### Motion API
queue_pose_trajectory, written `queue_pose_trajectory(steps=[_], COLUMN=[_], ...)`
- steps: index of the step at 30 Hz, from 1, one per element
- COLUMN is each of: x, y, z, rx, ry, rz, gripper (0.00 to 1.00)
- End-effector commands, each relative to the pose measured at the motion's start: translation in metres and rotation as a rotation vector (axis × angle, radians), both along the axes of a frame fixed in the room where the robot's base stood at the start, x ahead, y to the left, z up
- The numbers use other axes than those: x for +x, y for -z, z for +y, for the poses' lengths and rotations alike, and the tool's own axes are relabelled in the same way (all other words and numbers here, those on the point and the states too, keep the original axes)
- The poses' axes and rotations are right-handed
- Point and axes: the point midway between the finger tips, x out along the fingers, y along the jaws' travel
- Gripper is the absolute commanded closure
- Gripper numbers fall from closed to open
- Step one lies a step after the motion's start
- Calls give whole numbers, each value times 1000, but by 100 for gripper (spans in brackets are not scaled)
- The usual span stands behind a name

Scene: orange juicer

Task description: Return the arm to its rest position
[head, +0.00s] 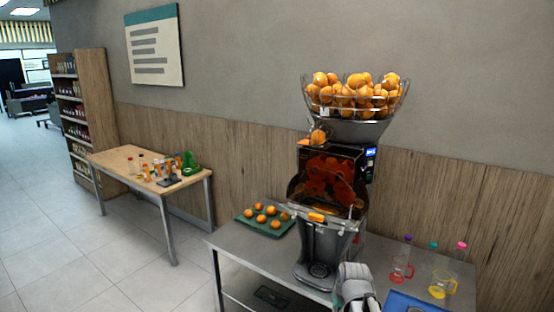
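My gripper (355,287) shows at the bottom edge in the head view, a grey and white shape in front of the juicer table's front part. I see it from behind, and its fingertips cannot be made out, so its opening is unclear. The orange juicer (327,180) stands upright on a grey metal table (240,243), just behind and left of my gripper. Its clear top basket (352,97) is full of oranges. Its lower front has a dark spout area and a round base (318,272). Whether my gripper touches anything cannot be told.
A green tray (244,222) with several oranges lies left of the juicer. Red and yellow-handled jugs (438,287) and capped bottles (460,250) stand right, near a blue tray (400,301). A wooden table (120,158) with small items and open floor (60,240) lie left.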

Motion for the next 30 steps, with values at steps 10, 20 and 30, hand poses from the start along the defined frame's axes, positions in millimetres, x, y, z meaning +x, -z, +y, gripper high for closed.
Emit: queue_pose_trajectory(steps=[10,20,30], x=[-86,-90,-90], y=[7,7,7], z=[10,10,10], rx=[-52,-57,-56], ry=[163,175,174], rz=[264,281,280], gripper=[100,100,100])
